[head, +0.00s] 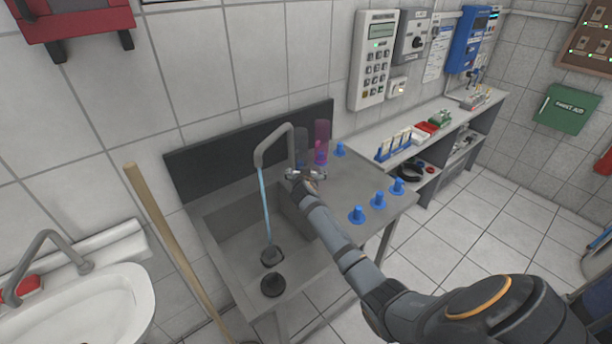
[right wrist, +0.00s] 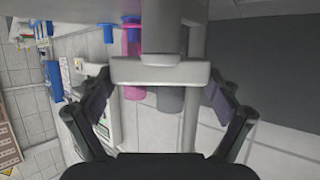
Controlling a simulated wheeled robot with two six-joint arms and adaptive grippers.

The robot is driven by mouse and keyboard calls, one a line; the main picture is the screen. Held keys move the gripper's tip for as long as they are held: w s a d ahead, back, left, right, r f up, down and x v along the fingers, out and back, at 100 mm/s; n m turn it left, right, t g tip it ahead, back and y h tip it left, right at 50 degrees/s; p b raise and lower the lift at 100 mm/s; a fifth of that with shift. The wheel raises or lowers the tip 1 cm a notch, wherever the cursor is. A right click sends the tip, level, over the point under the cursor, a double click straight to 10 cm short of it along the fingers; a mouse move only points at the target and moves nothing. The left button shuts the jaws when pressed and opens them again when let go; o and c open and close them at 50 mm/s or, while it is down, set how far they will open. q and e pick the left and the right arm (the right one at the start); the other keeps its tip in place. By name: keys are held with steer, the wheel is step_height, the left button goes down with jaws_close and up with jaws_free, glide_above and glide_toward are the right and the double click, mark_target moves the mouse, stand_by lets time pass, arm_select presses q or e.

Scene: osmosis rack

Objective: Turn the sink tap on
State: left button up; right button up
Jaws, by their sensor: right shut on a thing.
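The grey sink tap (head: 275,135) has a bent spout over the left basin of the metal sink (head: 345,195). A thin pale blue stream of water (head: 266,205) runs from the spout into the basin. My right gripper (head: 304,175) is at the tap's handle, to the right of the spout's foot. In the right wrist view my right gripper (right wrist: 158,92) has a finger on each side of the grey tap handle (right wrist: 160,72) and is shut on it. The exact finger contact is hard to see. My left gripper is not in view.
Several blue pegs (head: 378,199) stand on the sink's right side. A wooden pole (head: 165,230) leans in front, left of the sink. A white washbasin (head: 85,300) is at far left. Free floor (head: 480,235) lies to the right.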

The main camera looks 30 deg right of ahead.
steer(key=shift+f, duration=0.1)
steer(key=o, duration=0.9)
steer(key=shift+c, duration=0.2)
steer(key=v, duration=1.2)
